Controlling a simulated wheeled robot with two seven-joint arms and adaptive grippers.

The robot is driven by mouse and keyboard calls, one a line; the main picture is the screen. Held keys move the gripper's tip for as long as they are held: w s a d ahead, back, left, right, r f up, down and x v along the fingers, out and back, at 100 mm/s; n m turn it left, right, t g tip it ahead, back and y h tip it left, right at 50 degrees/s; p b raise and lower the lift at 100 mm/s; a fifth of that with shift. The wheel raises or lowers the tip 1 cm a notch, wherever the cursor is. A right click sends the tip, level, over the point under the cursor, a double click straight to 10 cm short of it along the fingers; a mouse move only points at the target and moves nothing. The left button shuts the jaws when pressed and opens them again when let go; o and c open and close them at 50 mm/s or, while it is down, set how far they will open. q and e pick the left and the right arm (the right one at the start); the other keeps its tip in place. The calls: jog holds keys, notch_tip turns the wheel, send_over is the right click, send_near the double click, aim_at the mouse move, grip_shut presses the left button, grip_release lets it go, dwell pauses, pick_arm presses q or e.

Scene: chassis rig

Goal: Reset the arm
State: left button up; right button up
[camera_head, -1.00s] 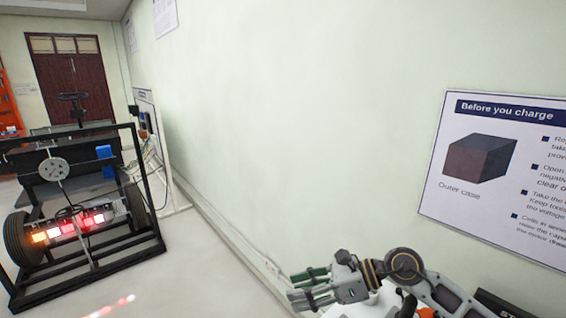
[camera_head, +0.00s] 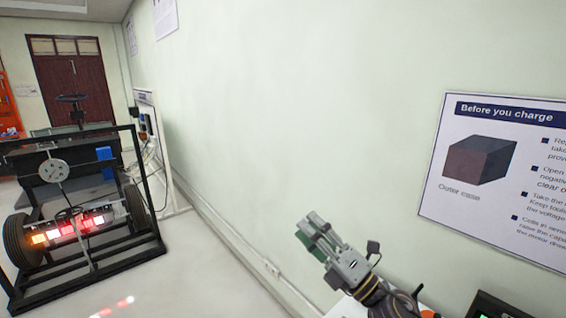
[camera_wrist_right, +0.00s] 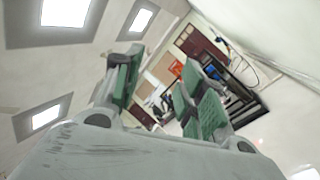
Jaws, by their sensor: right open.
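My right gripper (camera_head: 314,238) is raised in front of the pale wall at the lower middle of the head view, its fingers pointing up and to the left. In the right wrist view its two green-padded fingers (camera_wrist_right: 160,92) stand apart with nothing between them. The gripper is open and empty, touching nothing that I can see. My left gripper is in neither view.
A black-framed chassis rig (camera_head: 150,205) with wheels and lit red and orange lamps stands on the floor at the left. A poster (camera_head: 500,180) hangs on the wall at the right. A white surface (camera_head: 347,308) shows below my right arm. The floor between rig and wall is clear.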

jog(key=w+d+f+m+t+h, duration=0.35)
jog(key=d+m+h, duration=0.25)
jog(key=m+h, duration=0.3)
jog(key=s+d+f+m+g+h, duration=0.25)
jog(key=d+f+m+h, duration=0.2)
jog(key=f+m, duration=0.35)
jog(key=s+d+f+m+g+h, duration=0.2)
jog(key=d+f+m+g+h, duration=0.2)
jog(key=d+f+m, duration=0.4)
jog(key=s+a+f+m+g+y, duration=0.3)
jog(key=s+f+g, duration=0.7)
jog(key=s+f, duration=0.8)
jog(key=s+f+m+g+h, duration=0.1)
jog(key=s+f, duration=0.1)
jog(key=f, duration=1.4)
jog(key=s+f+h, duration=0.1)
jog(key=s+f, duration=0.1)
jog(key=f, duration=1.4)
jog(key=s+d+f, duration=0.2)
jog(key=s+f, duration=0.7)
jog(key=s, duration=0.2)
jog(key=s+d+f+g, duration=0.1)
jog(key=s+d+f, duration=0.1)
jog(key=s+f, duration=0.8)
jog(key=shift+s+d, duration=0.25)
jog(key=shift+s, duration=0.4)
jog(key=shift+s, duration=0.15)
